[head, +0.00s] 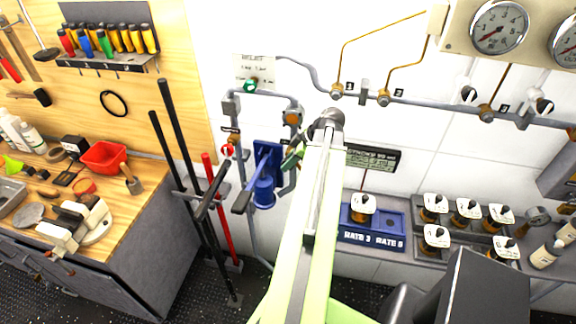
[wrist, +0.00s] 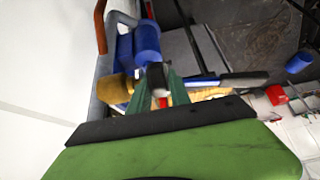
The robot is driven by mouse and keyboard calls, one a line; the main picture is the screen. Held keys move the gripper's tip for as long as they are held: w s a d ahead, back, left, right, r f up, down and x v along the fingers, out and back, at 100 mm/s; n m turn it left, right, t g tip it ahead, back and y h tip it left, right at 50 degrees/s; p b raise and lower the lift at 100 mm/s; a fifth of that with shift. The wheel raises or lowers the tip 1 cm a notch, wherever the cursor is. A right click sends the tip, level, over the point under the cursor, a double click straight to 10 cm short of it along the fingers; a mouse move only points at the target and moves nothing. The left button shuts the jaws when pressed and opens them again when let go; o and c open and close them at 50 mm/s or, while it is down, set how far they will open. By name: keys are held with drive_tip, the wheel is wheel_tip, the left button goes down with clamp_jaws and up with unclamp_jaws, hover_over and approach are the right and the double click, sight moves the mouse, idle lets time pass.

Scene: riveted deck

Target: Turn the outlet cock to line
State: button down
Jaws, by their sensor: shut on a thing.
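My gripper (head: 293,158) is at the right-hand pipe beside the blue hand pump (head: 265,190). In the wrist view the green fingers (wrist: 162,88) are shut on the small dark, pale-ended handle of the outlet cock (wrist: 156,74). A brass body (wrist: 114,88) sits on the grey pipe just left of the fingers. In the head view my arm and gripper hide most of this cock, so I cannot tell its exact angle. The blue pump also shows behind the fingers in the wrist view (wrist: 146,42).
A red-handled cock (head: 228,151) is on the left pipe. The pump's lever (head: 246,194) sticks out left of my gripper. Black and red bars (head: 175,150) lean farther left. A blue tray (head: 372,238) and several white-topped brass parts stand at the right. A workbench (head: 120,215) is at left.

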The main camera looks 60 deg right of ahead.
drive_tip(key=shift+s+t, duration=0.1)
drive_tip(key=shift+t, duration=0.3)
drive_tip(key=c, duration=1.2)
unclamp_jaws()
drive_tip(key=p+v, duration=1.3)
drive_tip(key=v, duration=0.4)
drive_tip(key=shift+d+p, duration=0.2)
drive_tip(key=shift+p, duration=0.1)
drive_tip(key=shift+s, duration=0.2)
